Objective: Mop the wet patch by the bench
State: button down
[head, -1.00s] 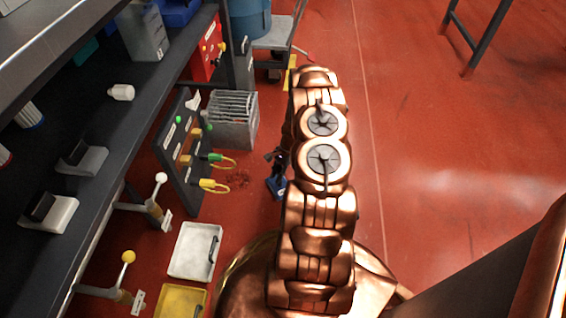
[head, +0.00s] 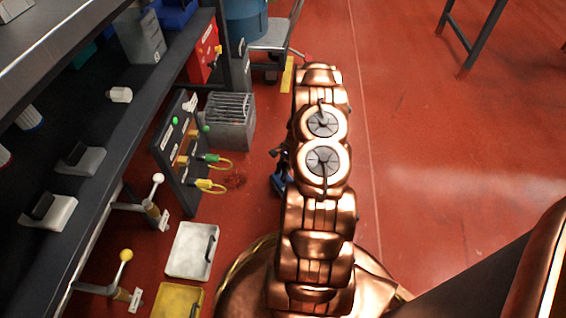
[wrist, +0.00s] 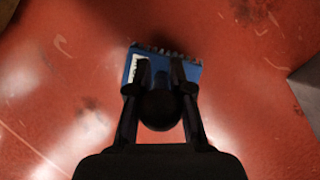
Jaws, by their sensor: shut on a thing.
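My gripper (wrist: 160,88) is shut on the round black knob (wrist: 160,110) of a blue scrubbing block (wrist: 190,70). The block has a white label at its left and a dark, bristly far edge. It is at or just above the red floor; I cannot tell if it touches. In the head view the blue block (head: 279,183) shows partly beside my arm, which hides most of the gripper. A small dark, speckled patch (head: 236,181) lies on the floor by the bench, left of the block. A dark smudge (wrist: 245,10) shows at the top of the wrist view.
The dark bench (head: 105,170) runs along the left. Open floor (head: 430,130) lies to the right.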

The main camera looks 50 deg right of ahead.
aim_at(281, 165)
jog(key=shift+r+p, duration=1.1)
jog(key=shift+r, duration=1.4)
jog(key=shift+w+a, duration=0.1)
jog(key=shift+w, duration=0.05)
